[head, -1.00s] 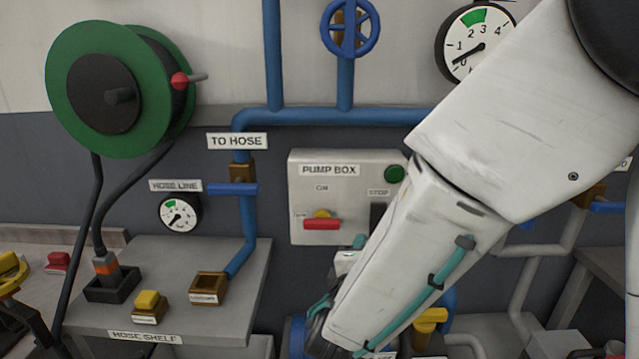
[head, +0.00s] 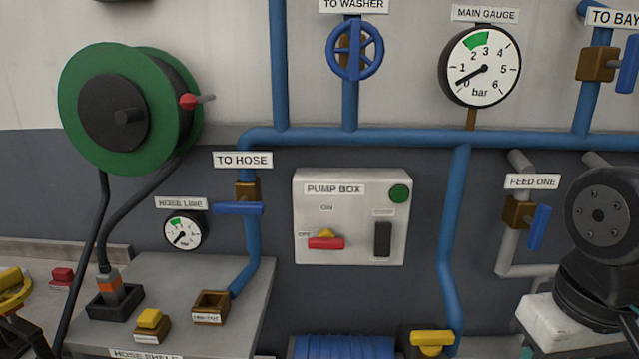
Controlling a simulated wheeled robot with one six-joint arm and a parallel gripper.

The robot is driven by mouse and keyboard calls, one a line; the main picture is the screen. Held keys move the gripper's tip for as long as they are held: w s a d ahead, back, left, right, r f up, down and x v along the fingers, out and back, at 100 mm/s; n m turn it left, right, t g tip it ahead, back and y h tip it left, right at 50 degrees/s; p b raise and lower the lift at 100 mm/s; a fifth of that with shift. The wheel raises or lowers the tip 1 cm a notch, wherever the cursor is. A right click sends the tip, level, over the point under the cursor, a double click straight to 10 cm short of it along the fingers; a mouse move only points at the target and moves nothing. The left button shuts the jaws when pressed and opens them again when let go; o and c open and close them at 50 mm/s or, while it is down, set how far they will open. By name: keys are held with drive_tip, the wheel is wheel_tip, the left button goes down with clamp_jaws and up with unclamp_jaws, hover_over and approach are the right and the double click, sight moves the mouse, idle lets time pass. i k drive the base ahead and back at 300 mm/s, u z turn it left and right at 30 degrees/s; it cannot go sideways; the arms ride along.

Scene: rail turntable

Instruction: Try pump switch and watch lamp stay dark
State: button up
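The pump box (head: 350,222) is a pale grey panel on the wall in the middle of the head view. Its pump switch (head: 326,243) has a red handle with a yellow part above it. The handle lies level, with the OFF mark at its left and ON above. The round lamp (head: 398,193) at the box's upper right is dull dark green, with no visible glow. A black control (head: 382,240) sits at the box's right under a small label I cannot read. My gripper is out of view; only part of my arm shows at lower right.
The main gauge (head: 480,66) has its needle near 0. A blue handwheel (head: 355,50) is above the box. Blue pipes run around it. The hose shelf (head: 225,268) and green reel (head: 75,100) are at left. The space before the box is clear.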

sight(382, 230)
drive_tip(key=u, duration=1)
drive_tip(key=k, duration=1.25)
drive_tip(key=u, duration=0.95)
drive_tip(key=i, duration=0.8)
drive_tip(key=z, duration=1.1)
drive_tip(key=i, duration=0.8)
drive_tip(key=z, duration=0.9)
